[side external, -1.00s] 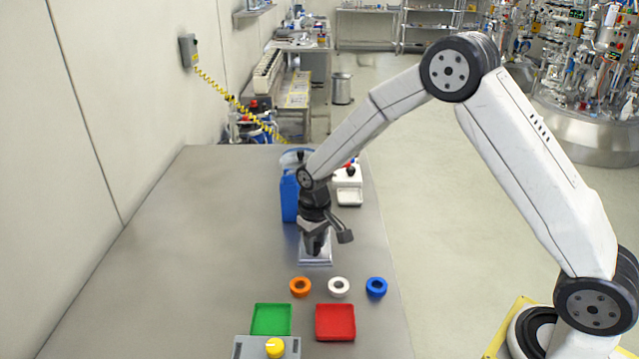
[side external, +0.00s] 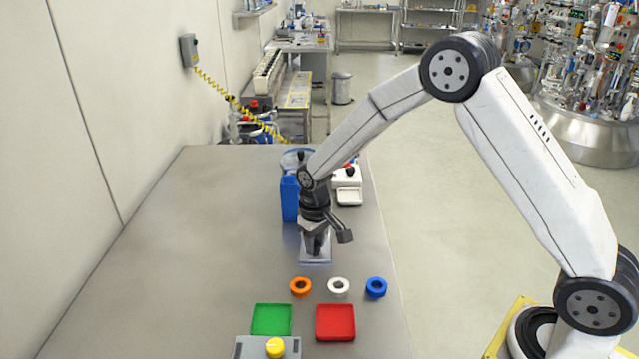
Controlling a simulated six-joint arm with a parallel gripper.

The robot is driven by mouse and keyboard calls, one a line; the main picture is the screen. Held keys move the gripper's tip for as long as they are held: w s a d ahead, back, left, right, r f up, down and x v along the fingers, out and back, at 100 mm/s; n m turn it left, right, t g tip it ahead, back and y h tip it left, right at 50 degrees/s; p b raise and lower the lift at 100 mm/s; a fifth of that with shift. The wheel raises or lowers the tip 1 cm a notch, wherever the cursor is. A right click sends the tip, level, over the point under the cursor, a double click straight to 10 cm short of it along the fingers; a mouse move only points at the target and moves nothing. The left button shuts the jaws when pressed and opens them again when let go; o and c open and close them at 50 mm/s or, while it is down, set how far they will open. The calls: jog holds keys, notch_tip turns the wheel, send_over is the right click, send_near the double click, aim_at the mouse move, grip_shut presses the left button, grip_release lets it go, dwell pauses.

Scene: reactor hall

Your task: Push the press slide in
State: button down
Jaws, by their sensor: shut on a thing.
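The press slide appears to belong to a small unit with a flat light-grey base (side external: 316,262) on the table, under my gripper. My gripper (side external: 315,252) points down onto this unit and is shut on a part of it. The gripped part is mostly hidden behind the fingers, so I cannot tell its shape or how far in the slide stands.
Nearer are a green tray (side external: 271,319), a red tray (side external: 335,322) and a grey box with a yellow knob (side external: 275,348). A blue container (side external: 289,198) and a white device (side external: 349,190) stand behind. The table's left is clear.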

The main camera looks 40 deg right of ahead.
dwell(0.3)
jog(key=shift+w+d, duration=2.5)
jog(key=c, duration=0.7)
grip_release()
jog(key=shift+o, duration=0.2)
jog(key=shift+r, duration=0.15)
jog(key=shift+r, duration=3.85)
jog(key=shift+o, duration=0.2)
